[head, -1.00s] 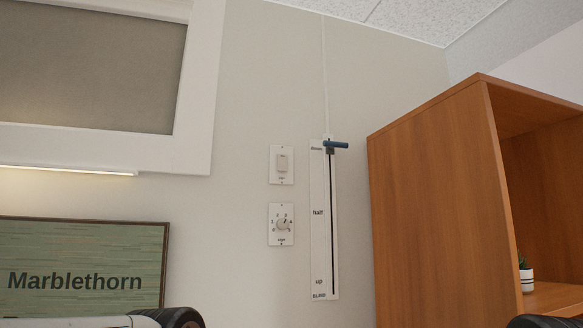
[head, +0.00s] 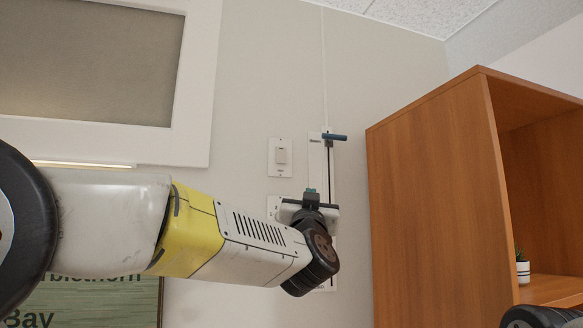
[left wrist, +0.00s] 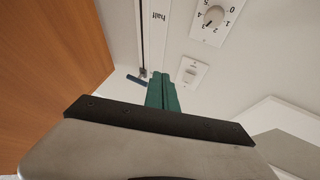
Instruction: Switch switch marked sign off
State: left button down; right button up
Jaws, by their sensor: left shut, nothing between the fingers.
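The white rocker switch (head: 281,157) is on a wall plate in the middle of the head view; its small label is too blurred to read. It also shows in the left wrist view (left wrist: 192,73), upside down. My left gripper (head: 311,192) is in front of the wall, below and right of the switch. Its green fingers (left wrist: 164,92) are together and empty, and look apart from the switch. The Marblethorn sign (head: 100,300) is at the lower left, mostly hidden by my left arm. My right gripper is not in view.
A numbered dial (left wrist: 213,17) is on the plate below the switch, mostly hidden in the head view. A vertical slider panel with a blue handle (head: 334,137) is right of the switch. A wooden shelf (head: 430,190) with a small potted plant (head: 522,268) stands at right.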

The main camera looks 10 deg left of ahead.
pick_arm(q)
jog(key=shift+s+a+r+n+g+y, duration=0.1)
jog(key=shift+s+a+r+n+y, duration=0.35)
jog(key=shift+n+y, duration=0.95)
jog(key=shift+s+a+r+n+g+y, duration=0.1)
jog(key=shift+a+r+n+y, duration=0.6)
jog(key=shift+y, duration=1.35)
jog(key=shift+s+a+r+n+g+y, duration=0.1)
jog(key=shift+s+a+r+n+y, duration=0.25)
jog(key=shift+r+n+y, duration=1)
jog(key=shift+w+f+m+y, duration=0.15)
jog(key=shift+f+m+y, duration=0.1)
jog(key=shift+f+y, duration=0.2)
send_near(280, 158)
notch_tip(280, 158, up, 3)
jog(key=w, duration=0.1)
jog(key=w+a, duration=0.1)
jog(key=w, duration=0.1)
jog(key=shift+w+a+r, duration=0.1)
jog(key=shift+a+r, duration=0.2)
jog(key=shift+a, duration=0.05)
jog(key=shift+w+a, duration=0.25)
jog(key=shift+w, duration=0.2)
